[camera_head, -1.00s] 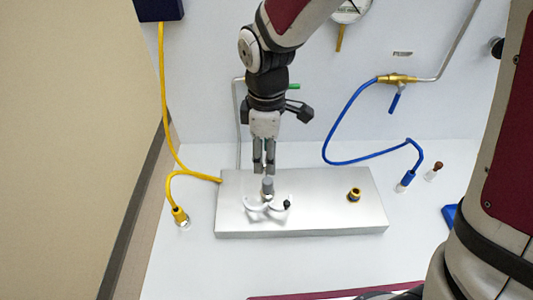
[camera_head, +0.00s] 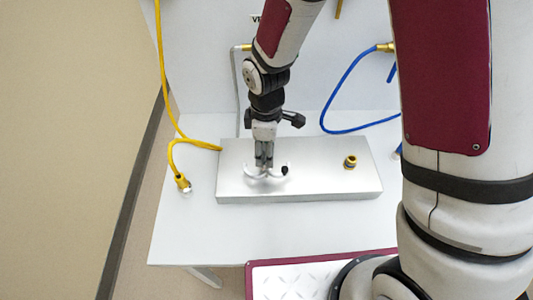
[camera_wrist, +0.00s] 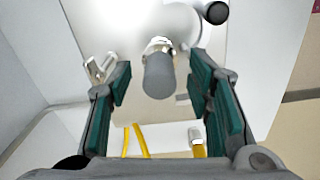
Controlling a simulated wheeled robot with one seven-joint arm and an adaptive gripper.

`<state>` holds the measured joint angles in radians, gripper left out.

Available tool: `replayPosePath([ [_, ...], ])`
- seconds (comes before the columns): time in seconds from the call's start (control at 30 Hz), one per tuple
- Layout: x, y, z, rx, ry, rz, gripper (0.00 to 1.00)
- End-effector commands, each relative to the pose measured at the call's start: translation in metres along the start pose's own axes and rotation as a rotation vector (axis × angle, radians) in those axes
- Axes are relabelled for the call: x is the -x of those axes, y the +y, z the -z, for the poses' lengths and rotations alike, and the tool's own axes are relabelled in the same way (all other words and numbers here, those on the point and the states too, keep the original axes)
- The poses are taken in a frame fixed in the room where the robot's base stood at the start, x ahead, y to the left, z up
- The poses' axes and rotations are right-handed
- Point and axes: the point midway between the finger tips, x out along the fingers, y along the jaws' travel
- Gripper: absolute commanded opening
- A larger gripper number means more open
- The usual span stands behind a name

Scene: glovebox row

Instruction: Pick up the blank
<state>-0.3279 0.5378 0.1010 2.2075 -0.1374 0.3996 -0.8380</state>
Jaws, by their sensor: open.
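The blank seems to be the grey cylinder (camera_wrist: 159,75) with a bright metal collar, standing on the metal block (camera_head: 310,185). In the wrist view it sits between the two green-padded fingers of my gripper (camera_wrist: 165,88), with a gap on each side. My gripper is open. In the head view my gripper (camera_head: 264,162) points down at the left part of the block, and its fingers hide most of the blank. White curved arms (camera_head: 252,176) with a black knob (camera_head: 284,170) surround the blank's foot.
A brass fitting (camera_head: 350,161) stands on the block's right part. A yellow hose (camera_head: 172,150) ends in a connector (camera_head: 182,183) left of the block. A blue hose (camera_head: 340,128) lies behind at right. The white table (camera_head: 220,230) is clear in front.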

Motion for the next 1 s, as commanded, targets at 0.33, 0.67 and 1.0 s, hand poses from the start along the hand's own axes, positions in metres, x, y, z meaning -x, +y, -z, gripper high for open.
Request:
replayPosePath([
  [0.33,0.000,0.000,0.000,0.000,0.000,0.000,0.12],
  [0.67,0.000,0.000,0.000,0.000,0.000,-0.001,0.00],
  [1.0,0.014,0.002,0.001,0.000,0.002,-0.003,0.00],
])
